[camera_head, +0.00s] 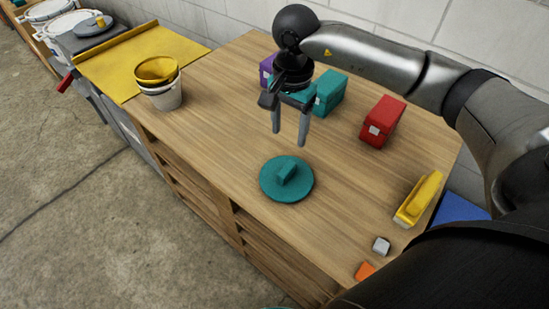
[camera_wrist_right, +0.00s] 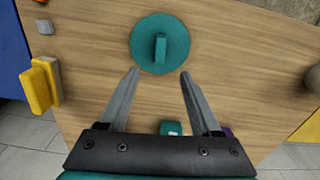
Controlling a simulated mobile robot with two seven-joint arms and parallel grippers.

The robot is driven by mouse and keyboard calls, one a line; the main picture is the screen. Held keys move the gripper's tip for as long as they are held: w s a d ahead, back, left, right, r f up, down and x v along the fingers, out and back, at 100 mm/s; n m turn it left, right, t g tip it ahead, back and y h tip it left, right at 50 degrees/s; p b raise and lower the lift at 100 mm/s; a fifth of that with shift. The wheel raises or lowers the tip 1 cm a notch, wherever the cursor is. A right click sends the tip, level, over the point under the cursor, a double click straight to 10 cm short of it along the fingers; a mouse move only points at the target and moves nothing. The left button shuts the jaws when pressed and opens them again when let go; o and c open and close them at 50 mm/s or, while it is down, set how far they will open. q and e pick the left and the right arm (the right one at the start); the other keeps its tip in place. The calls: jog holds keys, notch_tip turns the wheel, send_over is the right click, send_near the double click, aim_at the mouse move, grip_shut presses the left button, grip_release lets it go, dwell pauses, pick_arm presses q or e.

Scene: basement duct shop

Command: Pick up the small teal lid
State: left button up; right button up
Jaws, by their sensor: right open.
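The small teal lid (camera_head: 269,187) is a round disc with a block-shaped handle, lying flat on the wooden worktop. It also shows in the right wrist view (camera_wrist_right: 141,45), near the top centre. My right gripper (camera_head: 289,140) is open and empty above the worktop, its fingers pointing down, apart from the lid and further back from it in the head view. In the right wrist view its two fingertips (camera_wrist_right: 159,72) appear just below the lid, on either side of its handle. My left gripper is not in view.
A white bucket with a yellow bowl (camera_head: 165,95) stands left. The worktop around the lid is clear.

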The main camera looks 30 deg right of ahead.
jog(key=b, duration=0.3)
send_over(287, 168)
notch_tip(287, 168, down, 9)
jog(key=shift+s+a+r, duration=0.1)
jog(key=shift+r, duration=0.05)
jog(key=shift+f, duration=0.95)
notch_tip(287, 168, down, 4)
jog(key=shift+r+b, duration=0.25)
jog(key=shift+b, duration=0.9)
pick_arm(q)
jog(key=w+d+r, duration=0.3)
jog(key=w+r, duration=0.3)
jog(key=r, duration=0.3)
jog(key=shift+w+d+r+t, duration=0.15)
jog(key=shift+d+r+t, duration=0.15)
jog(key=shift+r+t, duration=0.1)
pick_arm(e)
jog(key=shift+f, duration=0.55)
jog(key=shift+c, duration=0.4)
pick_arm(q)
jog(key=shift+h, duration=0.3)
pick_arm(e)
grip_shut()
